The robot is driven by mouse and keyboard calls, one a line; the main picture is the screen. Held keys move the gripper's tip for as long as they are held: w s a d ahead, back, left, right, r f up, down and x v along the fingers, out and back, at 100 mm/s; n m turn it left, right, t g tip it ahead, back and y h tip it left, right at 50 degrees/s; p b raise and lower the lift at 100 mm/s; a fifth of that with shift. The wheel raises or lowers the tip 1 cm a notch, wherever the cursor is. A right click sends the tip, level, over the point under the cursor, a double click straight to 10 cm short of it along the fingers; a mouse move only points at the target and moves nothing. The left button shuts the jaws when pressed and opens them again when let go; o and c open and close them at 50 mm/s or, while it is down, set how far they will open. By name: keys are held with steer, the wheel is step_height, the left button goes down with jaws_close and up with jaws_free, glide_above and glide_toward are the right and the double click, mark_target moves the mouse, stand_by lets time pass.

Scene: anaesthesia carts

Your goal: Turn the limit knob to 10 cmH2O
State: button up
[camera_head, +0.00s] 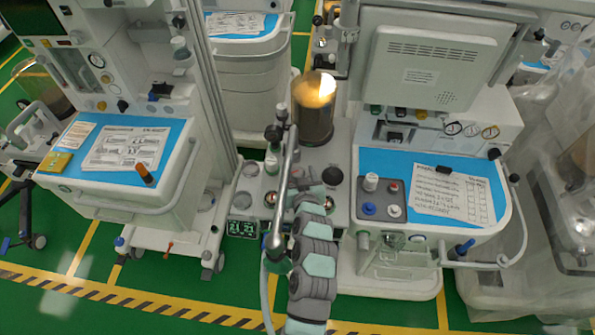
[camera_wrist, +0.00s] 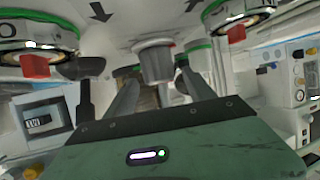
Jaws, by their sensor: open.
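In the wrist view, a grey stepped knob (camera_wrist: 155,62), which looks like the limit knob, sits on a pale surface with dark arrows beside it. My gripper (camera_wrist: 158,88) is open. Its two fingers point toward the knob, one on each side of its line, with space between them. I cannot tell whether either finger touches the knob. No cmH2O scale is readable on it. In the head view, my grey and teal arm reaches up the middle, and its fingers cannot be made out.
Two green-rimmed round parts with red blocks, left (camera_wrist: 35,66) and right (camera_wrist: 237,33), flank the knob in the wrist view. In the head view, an amber canister (camera_head: 313,112) and a metal pole (camera_head: 286,180) stand close to my arm. Carts with blue tops stand left (camera_head: 100,180) and right (camera_head: 385,160).

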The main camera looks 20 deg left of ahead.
steer(key=v, duration=0.9)
steer(key=shift+s, duration=0.2)
steer(key=shift+d+f, duration=0.1)
